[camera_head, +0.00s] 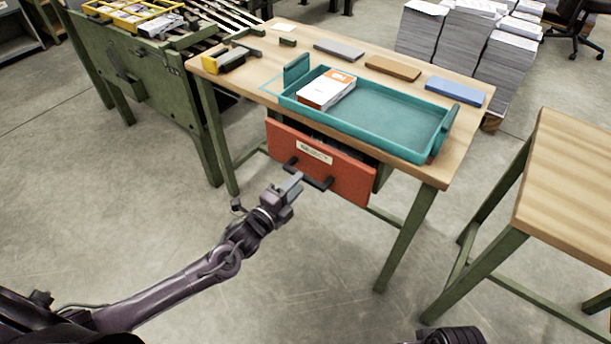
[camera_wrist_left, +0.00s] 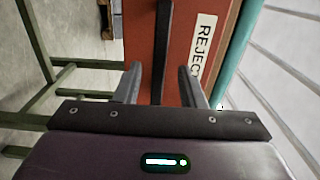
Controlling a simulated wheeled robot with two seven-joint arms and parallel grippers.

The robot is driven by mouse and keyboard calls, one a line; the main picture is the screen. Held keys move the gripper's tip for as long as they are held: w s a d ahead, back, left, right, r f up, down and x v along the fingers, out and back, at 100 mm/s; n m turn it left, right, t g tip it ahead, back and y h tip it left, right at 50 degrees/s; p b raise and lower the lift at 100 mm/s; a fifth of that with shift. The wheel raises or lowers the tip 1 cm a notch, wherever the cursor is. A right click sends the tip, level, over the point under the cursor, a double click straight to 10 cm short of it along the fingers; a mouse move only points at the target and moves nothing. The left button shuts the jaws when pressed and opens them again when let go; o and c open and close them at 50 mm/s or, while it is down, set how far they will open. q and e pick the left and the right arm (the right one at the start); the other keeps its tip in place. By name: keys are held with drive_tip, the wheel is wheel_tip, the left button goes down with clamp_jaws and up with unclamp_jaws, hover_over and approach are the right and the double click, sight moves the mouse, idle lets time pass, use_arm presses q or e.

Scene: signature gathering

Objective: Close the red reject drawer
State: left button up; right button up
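The red reject drawer (camera_head: 345,178) hangs under the wooden table and stands partly out, with a dark gap behind its front's top edge. Its front carries a black bar handle (camera_head: 312,179) and a white label (camera_head: 314,152), which reads "REJEC…" in the left wrist view (camera_wrist_left: 202,48). My left gripper (camera_head: 292,184) is in front of the drawer, near the handle. In the left wrist view, its two fingers (camera_wrist_left: 160,84) are apart, and the black handle (camera_wrist_left: 162,45) appears between them. I cannot tell whether they touch it.
The wooden table (camera_head: 270,42) bears a teal tray (camera_head: 400,112) with a white-and-orange paper pack (camera_head: 326,90), right above the drawer. A green machine (camera_head: 150,85) stands at left, another table (camera_head: 575,180) at right. The floor before the drawer is clear.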

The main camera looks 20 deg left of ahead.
use_arm(q)
drive_tip(key=shift+x, duration=2.1)
clamp_jaws()
